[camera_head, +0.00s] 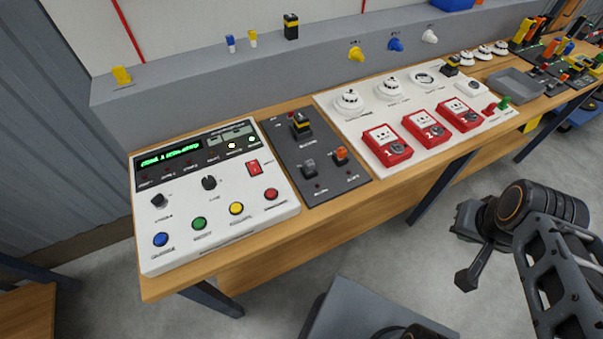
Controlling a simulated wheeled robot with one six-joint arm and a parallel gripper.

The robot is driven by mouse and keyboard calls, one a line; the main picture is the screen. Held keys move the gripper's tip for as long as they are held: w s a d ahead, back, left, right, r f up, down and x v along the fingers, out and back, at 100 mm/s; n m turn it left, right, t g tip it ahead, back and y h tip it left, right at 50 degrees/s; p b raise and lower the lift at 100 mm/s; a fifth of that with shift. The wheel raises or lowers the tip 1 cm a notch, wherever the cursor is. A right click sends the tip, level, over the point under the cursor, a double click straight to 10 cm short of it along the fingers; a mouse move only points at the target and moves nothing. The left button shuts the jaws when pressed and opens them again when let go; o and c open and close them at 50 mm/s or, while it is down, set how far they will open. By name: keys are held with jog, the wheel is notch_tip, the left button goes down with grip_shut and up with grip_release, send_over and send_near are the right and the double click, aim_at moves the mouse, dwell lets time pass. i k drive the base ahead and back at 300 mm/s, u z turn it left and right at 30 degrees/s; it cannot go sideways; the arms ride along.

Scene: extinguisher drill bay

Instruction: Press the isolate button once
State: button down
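A white control panel (225,221) lies at the left end of the wooden bench. Along its front edge are a blue button (160,240), a green button (199,224), a yellow button (236,208) and a red button (271,194). The small labels under them are too blurred to read, so I cannot tell which one is isolate. A green lit display (170,156) and two black knobs sit behind the buttons. My gripper (464,256) hangs in front of the bench at the right, well away from the panel. Its fingers look spread, with nothing between them.
A dark grey panel (290,140) with switches stands right of the control panel. Beyond it, a white board (345,125) carries red call points (387,146) and round detectors (348,101). A grey ledge (190,95) runs behind. The air above the buttons is clear.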

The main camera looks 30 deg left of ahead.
aim_at(236, 209)
jog(key=z, duration=1.05)
jog(key=k, duration=1.6)
jog(key=u, duration=1.95)
jog(key=i, duration=0.5)
jog(key=u, duration=0.05)
